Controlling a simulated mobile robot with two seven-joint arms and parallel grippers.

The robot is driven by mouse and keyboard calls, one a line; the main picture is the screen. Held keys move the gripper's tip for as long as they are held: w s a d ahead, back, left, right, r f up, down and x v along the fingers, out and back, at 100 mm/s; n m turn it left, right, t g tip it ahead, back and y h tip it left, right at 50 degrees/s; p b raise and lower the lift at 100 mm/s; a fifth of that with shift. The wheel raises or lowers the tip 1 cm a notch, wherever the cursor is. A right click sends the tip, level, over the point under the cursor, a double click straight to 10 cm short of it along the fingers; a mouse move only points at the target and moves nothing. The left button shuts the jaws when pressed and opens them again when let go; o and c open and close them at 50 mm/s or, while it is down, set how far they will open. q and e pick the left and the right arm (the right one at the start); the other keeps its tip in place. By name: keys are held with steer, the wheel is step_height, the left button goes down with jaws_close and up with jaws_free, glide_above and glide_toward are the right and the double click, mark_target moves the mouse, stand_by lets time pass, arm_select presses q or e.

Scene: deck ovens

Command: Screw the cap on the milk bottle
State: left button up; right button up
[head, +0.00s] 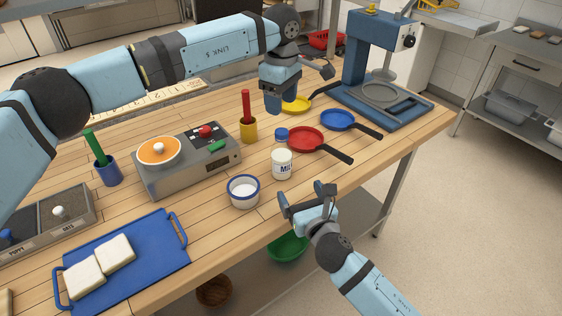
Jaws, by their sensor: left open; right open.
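The white milk bottle (282,165) stands upright near the front edge of the table, its label facing me. A blue cap (282,133) shows just above the bottle's top; I cannot tell whether it rests on the neck or lies on the table behind. My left gripper (283,112) points down above the table, behind the bottle and cap in the picture. It is open and I see nothing in it. My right gripper (303,192) is open and empty at the table's front edge, below and right of the bottle.
A white bowl with a blue rim (243,191) stands left of the bottle. Red (305,139), blue (338,119) and yellow (296,104) pans lie behind and right. A yellow cup (248,130) with a red stick and a grey stove (190,165) stand left. A blue press (370,60) is behind.

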mark_target(281, 158)
steer(key=x, duration=1.3)
steer(key=shift+w+a, duration=0.15)
steer(key=shift+w, duration=0.25)
